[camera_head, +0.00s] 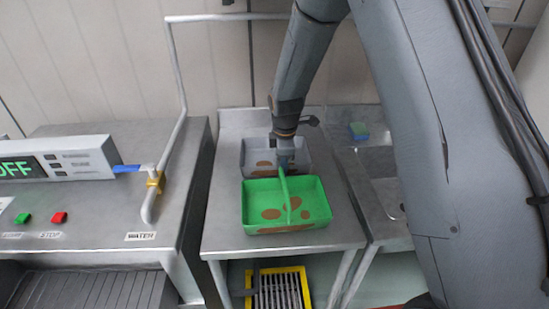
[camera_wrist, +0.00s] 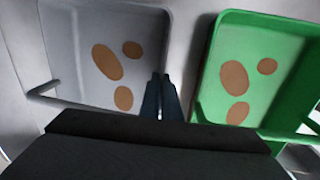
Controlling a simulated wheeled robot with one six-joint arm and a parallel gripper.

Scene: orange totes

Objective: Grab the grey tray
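The grey tray (camera_head: 257,147) with brown patches sits on the metal table, behind the green tray. It fills the left of the wrist view (camera_wrist: 75,68), with a thin handle at its lower left. My gripper (camera_head: 285,160) points down at the grey tray's side nearest the green tray. In the wrist view its two dark fingers (camera_wrist: 161,78) are close together at the grey tray's right rim, with a thin light strip between them. They look closed on that rim. The arm hides part of the grey tray in the head view.
The green tray (camera_head: 318,205) with brown patches and a raised handle stands close in front, to the right in the wrist view (camera_wrist: 205,75). A sink (camera_head: 392,200) lies right, and a control panel (camera_head: 75,160) left. A yellow-framed grate (camera_head: 247,287) is below.

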